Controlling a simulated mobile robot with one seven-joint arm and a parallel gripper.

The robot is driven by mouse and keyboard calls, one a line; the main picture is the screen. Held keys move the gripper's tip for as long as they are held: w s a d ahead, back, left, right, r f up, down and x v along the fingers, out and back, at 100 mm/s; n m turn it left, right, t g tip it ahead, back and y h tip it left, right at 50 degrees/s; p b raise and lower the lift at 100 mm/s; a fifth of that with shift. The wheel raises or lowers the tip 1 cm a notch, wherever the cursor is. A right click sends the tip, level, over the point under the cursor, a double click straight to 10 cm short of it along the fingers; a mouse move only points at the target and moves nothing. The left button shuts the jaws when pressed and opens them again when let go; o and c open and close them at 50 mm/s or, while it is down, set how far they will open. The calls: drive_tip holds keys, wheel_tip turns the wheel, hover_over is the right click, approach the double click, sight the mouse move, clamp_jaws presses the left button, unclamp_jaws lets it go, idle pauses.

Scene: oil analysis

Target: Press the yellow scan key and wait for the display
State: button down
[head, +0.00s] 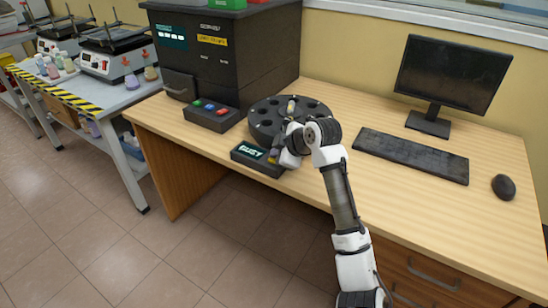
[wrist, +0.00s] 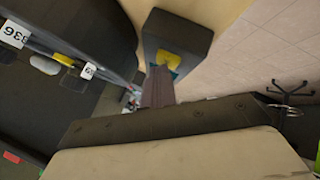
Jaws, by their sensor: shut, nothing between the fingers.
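A small black scanner box (head: 262,166) sits at the desk's front edge. Its lit display (head: 252,152) seems to read "BUSY". The yellow scan key (wrist: 170,60) is at the box's right end in the head view and partly covered by my gripper. My gripper (wrist: 158,78) is shut and empty, its fingertips right at the yellow key. They look to be touching it, but I cannot tell how far the key is pressed. In the wrist view the box (wrist: 188,32) shows beyond the fingertips, and its display is not readable there.
A round dark carousel (head: 266,126) with wells stands just behind the scanner box. A panel with coloured buttons (head: 212,116) and a large black machine (head: 225,60) are to the left. A keyboard (head: 410,155), monitor (head: 452,75) and mouse (head: 503,187) are to the right.

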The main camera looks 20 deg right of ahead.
drive_tip(key=shift+r, duration=0.1)
drive_tip(key=shift+r+p, duration=0.6)
drive_tip(key=shift+r, duration=0.2)
drive_tip(key=shift+r+p, duration=1.75)
drive_tip(key=shift+r, duration=0.85)
drive_tip(key=shift+f, duration=0.1)
